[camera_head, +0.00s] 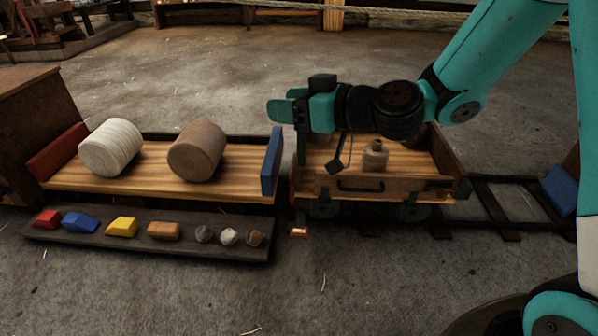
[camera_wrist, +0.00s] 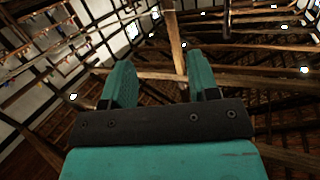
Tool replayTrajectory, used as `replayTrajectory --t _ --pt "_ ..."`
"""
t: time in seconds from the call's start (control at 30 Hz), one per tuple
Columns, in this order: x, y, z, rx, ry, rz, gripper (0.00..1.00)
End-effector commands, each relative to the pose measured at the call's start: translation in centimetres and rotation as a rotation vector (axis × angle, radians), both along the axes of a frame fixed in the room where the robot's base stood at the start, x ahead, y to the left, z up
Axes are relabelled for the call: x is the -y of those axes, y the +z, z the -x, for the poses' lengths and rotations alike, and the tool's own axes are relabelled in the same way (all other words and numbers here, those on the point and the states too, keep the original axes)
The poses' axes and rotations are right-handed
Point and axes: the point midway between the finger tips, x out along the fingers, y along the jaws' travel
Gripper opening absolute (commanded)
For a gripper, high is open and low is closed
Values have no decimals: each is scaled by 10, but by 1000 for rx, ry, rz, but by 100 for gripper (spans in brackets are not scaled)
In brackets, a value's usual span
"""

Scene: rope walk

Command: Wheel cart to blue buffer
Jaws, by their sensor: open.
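The wooden cart (camera_head: 405,187) stands on the rails in the head view, right of the middle, with a dark handle on its near side. A blue buffer block (camera_head: 560,190) sits at the right on the track, with a stretch of bare rail between it and the cart. My gripper (camera_head: 275,110) is above the cart's left end, pointing left and clear of the handle. In the wrist view my gripper (camera_wrist: 160,70) has its two teal fingers apart with nothing between them. My arm hides the back of the cart.
A small brown jug-like thing (camera_head: 375,157) stands on the cart. Left of it, a plank bench holds a pale roll (camera_head: 111,147) and a brown roll (camera_head: 197,150) between red and blue (camera_head: 271,162) end boards. A dark tray (camera_head: 100,239) holds several small blocks and stones. Front floor is open.

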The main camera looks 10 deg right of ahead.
Motion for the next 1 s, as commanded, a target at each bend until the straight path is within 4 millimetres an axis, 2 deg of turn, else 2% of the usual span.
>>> replayTrajectory --t 0.03,0.3,0.43,0.5,0.63,0.83,1.0 --pt "10 -48 -11 22 -48 -15 55" --pt "72 -173 -62 147 -348 -47 55" --pt "100 -217 -75 173 -468 -39 55" --pt "111 -232 -79 180 -517 -33 55" --pt "122 -246 -83 186 -566 -23 55" --pt "123 -242 -93 187 -580 -20 55" --pt "118 -238 -110 187 -579 -20 55"
